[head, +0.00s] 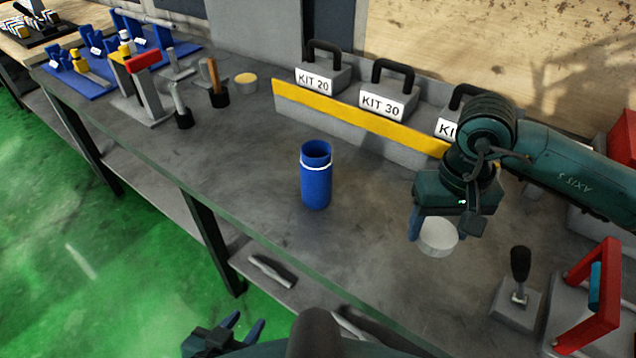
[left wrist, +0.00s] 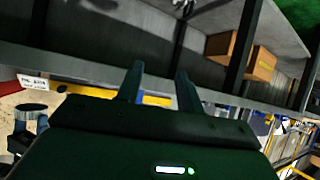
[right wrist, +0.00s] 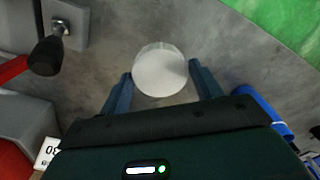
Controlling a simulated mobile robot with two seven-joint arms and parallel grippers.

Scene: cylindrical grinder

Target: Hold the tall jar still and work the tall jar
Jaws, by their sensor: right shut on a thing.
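The tall jar (head: 316,180) is a blue cylinder with a white ring near its top. It stands upright and open-topped on the grey bench, with no gripper touching it; part of it shows in the right wrist view (right wrist: 262,108). My right gripper (head: 437,230) is to the right of the jar and shut on a round white lid (head: 439,238), held apart from the jar. The lid also shows between the fingers in the right wrist view (right wrist: 160,70). My left gripper (head: 245,328) is low, beyond the bench's front edge, with its fingers apart and nothing between them.
Kit boxes with black handles (head: 322,75) stand behind a yellow-edged rail (head: 350,122). A black-knobbed lever (head: 519,270) and a red-handled fixture (head: 595,290) are at right. Tools (head: 180,105) stand at left. Bench around the jar is clear.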

